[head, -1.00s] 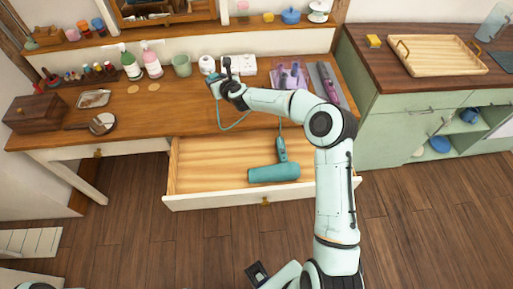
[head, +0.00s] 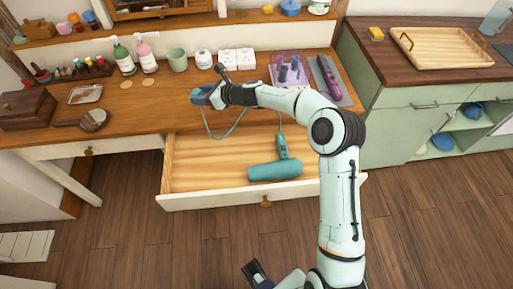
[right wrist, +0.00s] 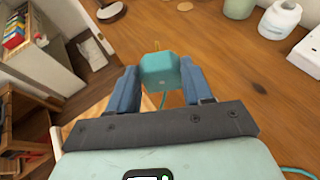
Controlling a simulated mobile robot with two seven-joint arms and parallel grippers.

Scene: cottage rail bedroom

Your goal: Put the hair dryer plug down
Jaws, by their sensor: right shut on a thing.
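The teal hair dryer plug (right wrist: 160,72) sits between the two fingers of my right gripper (head: 198,98), which is shut on it. Its small brass-coloured prongs point away from the gripper in the right wrist view. The plug is over the wooden desk top (head: 155,113), near its front edge; I cannot tell whether it touches the wood. A thin teal cord (head: 228,135) loops from the plug over the desk edge. The teal hair dryer (head: 275,170) lies in the open drawer (head: 205,190).
Clear desk top lies left of the plug, up to a hand mirror (head: 92,120) and a wooden box (head: 27,108). Behind stand a green cup (head: 177,60), bottles and white sockets (head: 237,58). A purple holder (head: 290,72) and a grey mat (head: 335,82) lie to the right.

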